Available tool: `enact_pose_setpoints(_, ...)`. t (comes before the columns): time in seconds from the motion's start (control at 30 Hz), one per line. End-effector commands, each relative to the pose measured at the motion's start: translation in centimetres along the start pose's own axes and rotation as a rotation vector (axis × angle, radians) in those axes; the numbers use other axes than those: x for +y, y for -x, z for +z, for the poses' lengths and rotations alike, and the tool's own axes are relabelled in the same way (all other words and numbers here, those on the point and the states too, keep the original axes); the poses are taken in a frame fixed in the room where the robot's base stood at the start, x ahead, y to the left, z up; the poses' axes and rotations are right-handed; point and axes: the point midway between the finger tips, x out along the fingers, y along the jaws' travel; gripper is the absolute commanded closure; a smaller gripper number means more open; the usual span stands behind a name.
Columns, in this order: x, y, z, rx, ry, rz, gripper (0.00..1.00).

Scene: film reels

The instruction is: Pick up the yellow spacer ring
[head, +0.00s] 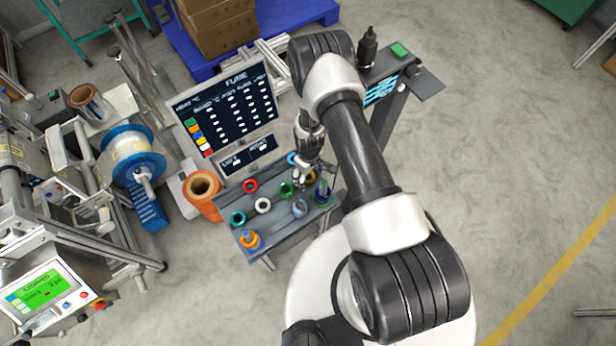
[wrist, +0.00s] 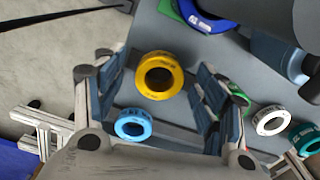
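The yellow spacer ring (wrist: 159,75) lies flat on the grey tray table (head: 275,226). In the wrist view it sits between the two spread fingers of my gripper (wrist: 154,92), with a gap on both sides. My gripper is open and empty, pointing down over the ring. In the head view my gripper (head: 304,177) is over the far right part of the table, and I cannot make out the yellow ring there. A light blue ring (wrist: 132,124) lies close to the yellow one, also between the fingers in the wrist view.
A dark blue ring (wrist: 206,14), a green ring (wrist: 238,97) and a white ring (wrist: 271,120) lie nearby. A display panel (head: 226,105) rises behind the table.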

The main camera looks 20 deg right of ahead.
Motion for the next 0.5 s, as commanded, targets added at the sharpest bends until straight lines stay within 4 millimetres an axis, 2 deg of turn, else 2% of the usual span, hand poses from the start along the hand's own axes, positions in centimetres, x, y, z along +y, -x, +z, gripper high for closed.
enact_pose_setpoints(0.07,-0.01,0.01,0.01,0.000,0.000,0.000,0.42)
enact_pose_setpoints(0.5,-0.01,0.02,0.02,0.000,0.000,0.000,0.71)
